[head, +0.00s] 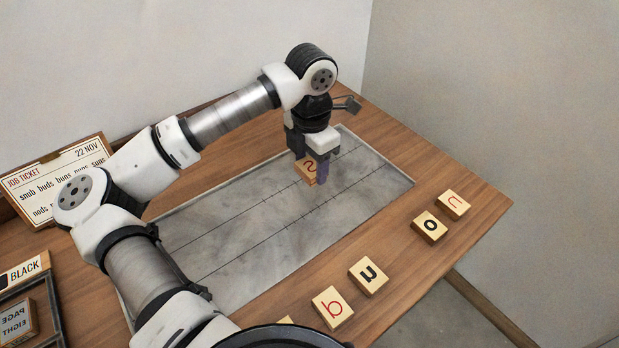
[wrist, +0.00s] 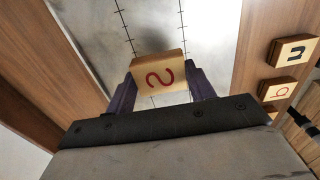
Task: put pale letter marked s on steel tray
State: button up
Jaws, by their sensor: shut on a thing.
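The pale letter marked s (head: 308,170) is a wooden block with a red S on its face. It is held between the fingers of my gripper (head: 310,172), which is shut on it. In the wrist view the block (wrist: 159,73) sits between both dark fingers, its S facing the camera. The steel tray (head: 240,260) is a grey plate with two ruled lines, set in the wooden table. My gripper is over the tray's far right part. I cannot tell whether the block touches the tray.
Loose letter blocks stand along the table's front right edge: a red one (head: 453,204), a black o (head: 429,228), a black one (head: 368,276) and a red one (head: 332,307). A job ticket (head: 55,182) stands at the left, above a BLACK sign (head: 25,272). Most of the tray is bare.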

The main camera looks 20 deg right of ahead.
aim_at(311, 192)
notch_tip(311, 192, down, 6)
jog(key=shift+r+p, duration=0.15)
jog(key=shift+p, duration=0.2)
jog(key=shift+f+b, duration=0.3)
jog(key=o, duration=0.9)
jog(key=shift+r, duration=0.1)
jog(key=shift+o, duration=0.2)
jog(key=shift+r, duration=0.1)
notch_tip(311, 192, up, 12)
jog(key=shift+r+b, duration=0.1)
jog(key=shift+b, duration=0.8)
